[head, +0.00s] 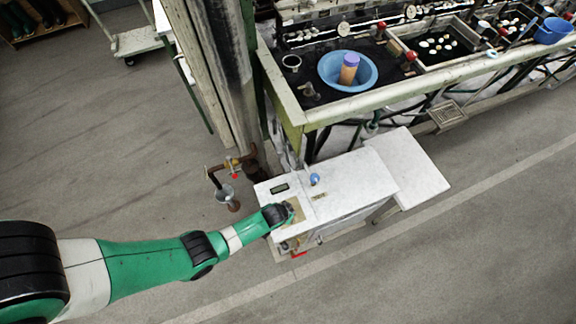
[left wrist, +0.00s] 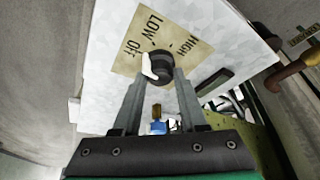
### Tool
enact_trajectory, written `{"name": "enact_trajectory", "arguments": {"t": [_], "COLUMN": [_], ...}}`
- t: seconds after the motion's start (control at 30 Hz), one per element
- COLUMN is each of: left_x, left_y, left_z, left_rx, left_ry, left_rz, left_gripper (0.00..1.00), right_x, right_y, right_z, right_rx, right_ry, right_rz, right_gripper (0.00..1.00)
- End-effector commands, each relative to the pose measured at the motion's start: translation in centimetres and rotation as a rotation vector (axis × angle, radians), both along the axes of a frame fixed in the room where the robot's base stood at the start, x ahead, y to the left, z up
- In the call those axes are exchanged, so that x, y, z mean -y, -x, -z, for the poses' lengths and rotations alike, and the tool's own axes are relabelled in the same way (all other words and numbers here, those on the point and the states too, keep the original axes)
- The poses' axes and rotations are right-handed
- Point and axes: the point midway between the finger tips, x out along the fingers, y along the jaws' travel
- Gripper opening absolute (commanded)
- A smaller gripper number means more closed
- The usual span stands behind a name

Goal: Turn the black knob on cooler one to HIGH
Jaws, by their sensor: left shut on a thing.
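The cooler (head: 350,182) is a white box with a flat top beside the basin bench. A tan dial plate (left wrist: 200,52) on it reads OFF, LOW and HIGH. The black knob (left wrist: 159,66) sits at the plate's lower edge in the left wrist view, with a white patch on its left side. I cannot tell which mark the knob points to. My left gripper (left wrist: 158,80) is shut on the knob, one finger on each side. In the head view my left gripper (head: 284,214) is over the plate and hides the knob. My right gripper is not in view.
A small dark display (head: 279,188) and a blue knob (head: 315,179) are on the cooler top near my left gripper. A pipe with a valve (head: 232,164) stands at its left. The bench (head: 330,113) with a blue basin (head: 330,72) is behind. The floor in front is clear.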

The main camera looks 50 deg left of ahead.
Motion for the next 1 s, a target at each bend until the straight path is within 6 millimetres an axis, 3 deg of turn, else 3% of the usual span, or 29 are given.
{"name": "enact_trajectory", "arguments": {"t": [0.37, 1.0], "left_x": [-0.4, -0.9], "left_y": [0.1, -0.2], "left_z": [0.1, 0.0], "left_rx": [0.0, 0.001], "left_ry": [0.002, 0.002], "left_rz": [0.324, 0.935], "left_gripper": [0.0, 0.0], "right_x": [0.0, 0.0], "right_y": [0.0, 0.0], "right_z": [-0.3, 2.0], "right_rx": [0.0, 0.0], "right_ry": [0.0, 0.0], "right_rz": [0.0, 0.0], "right_gripper": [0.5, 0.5]}}
